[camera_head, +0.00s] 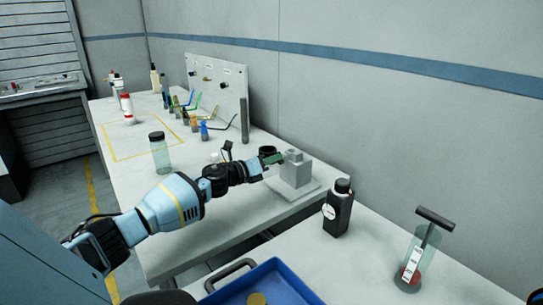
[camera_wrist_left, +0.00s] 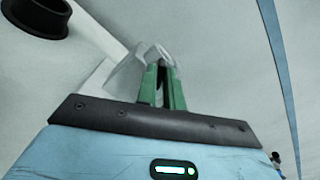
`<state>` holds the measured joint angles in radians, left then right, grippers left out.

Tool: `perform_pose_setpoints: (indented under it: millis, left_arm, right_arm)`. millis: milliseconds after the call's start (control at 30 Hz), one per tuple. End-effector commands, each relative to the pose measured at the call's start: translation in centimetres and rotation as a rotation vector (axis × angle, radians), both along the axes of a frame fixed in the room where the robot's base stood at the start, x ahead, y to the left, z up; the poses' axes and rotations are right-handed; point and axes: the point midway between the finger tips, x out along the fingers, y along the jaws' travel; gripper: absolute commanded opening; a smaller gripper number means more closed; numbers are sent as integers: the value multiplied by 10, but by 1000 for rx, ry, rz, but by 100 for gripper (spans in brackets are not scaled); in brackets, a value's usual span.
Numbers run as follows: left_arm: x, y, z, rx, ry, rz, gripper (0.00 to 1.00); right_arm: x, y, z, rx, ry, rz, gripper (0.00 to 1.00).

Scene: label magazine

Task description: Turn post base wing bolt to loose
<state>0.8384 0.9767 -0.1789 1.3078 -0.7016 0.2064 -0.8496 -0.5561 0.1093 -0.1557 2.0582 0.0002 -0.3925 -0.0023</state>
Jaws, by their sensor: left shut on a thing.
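The grey post base (camera_head: 296,171) stands on a flat light plate near the front right part of the white bench. My left gripper (camera_head: 275,158) reaches it from the left, its green fingers level with the upper part of the block. My right gripper is not in view.
A black ring-shaped part (camera_head: 267,150) sits just behind my left gripper. A dark upright post (camera_head: 245,120) stands farther back. A black bottle (camera_head: 338,207) is to the right of the base. A clear jar (camera_head: 160,152) stands left; a blue tray (camera_head: 297,284) is in front.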

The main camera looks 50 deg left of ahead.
Motion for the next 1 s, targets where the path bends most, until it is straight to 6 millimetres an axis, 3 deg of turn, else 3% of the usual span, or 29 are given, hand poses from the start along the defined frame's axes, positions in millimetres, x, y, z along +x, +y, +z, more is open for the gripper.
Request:
perform_pose_setpoints:
  millis: [1000]
  left_arm:
    - [1,2,0,-964,80,-1,0]
  right_arm:
    - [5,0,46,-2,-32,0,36]
